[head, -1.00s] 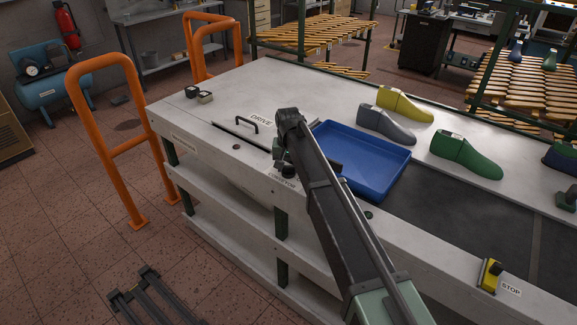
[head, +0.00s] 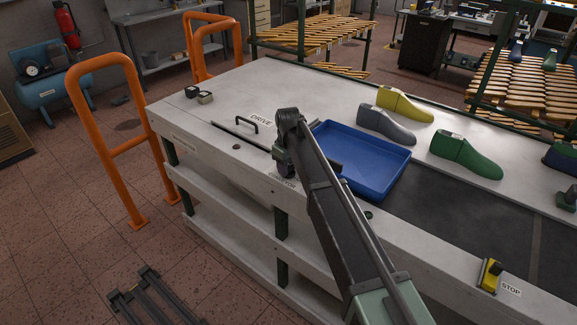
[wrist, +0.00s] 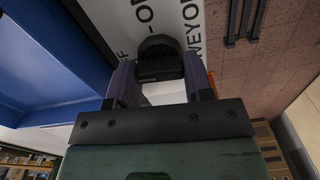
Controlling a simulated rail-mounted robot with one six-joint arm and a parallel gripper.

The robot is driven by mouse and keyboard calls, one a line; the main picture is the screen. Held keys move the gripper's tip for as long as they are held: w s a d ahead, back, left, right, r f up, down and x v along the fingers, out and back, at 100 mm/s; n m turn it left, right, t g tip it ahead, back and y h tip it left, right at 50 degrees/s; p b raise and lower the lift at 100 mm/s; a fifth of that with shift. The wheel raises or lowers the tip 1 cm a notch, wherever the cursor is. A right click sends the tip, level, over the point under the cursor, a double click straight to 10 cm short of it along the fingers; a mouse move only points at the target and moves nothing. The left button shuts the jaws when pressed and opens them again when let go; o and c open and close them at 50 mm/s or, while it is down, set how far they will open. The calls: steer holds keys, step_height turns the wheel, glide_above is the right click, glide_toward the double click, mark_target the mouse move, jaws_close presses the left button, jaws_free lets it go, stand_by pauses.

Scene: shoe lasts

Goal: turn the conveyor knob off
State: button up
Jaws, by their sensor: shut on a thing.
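The black conveyor knob (wrist: 160,48) shows in the wrist view on a pale panel, with partly covered lettering for off and on and for conveyor around it. My gripper (wrist: 161,75) has one finger on each side of the knob and is shut on it. In the head view my gripper (head: 286,170) is at the front edge of the white bench and hides the knob. I cannot tell which mark the knob points to.
A blue tray (head: 362,160) stands just right of my gripper. Grey (head: 385,124), yellow (head: 405,104) and green (head: 466,156) lasts stand behind and beside it. A drive cover with a black handle (head: 246,123) lies to the left. A yellow stop switch (head: 489,275) is at the front right.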

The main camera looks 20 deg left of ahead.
mark_target(289, 166)
steer(key=shift+n, duration=0.6)
steer(key=o, duration=0.9)
steer(key=shift+r, duration=0.1)
step_height(289, 166, up, 11)
steer(key=p, duration=1.1)
steer(key=shift+f, duration=0.2)
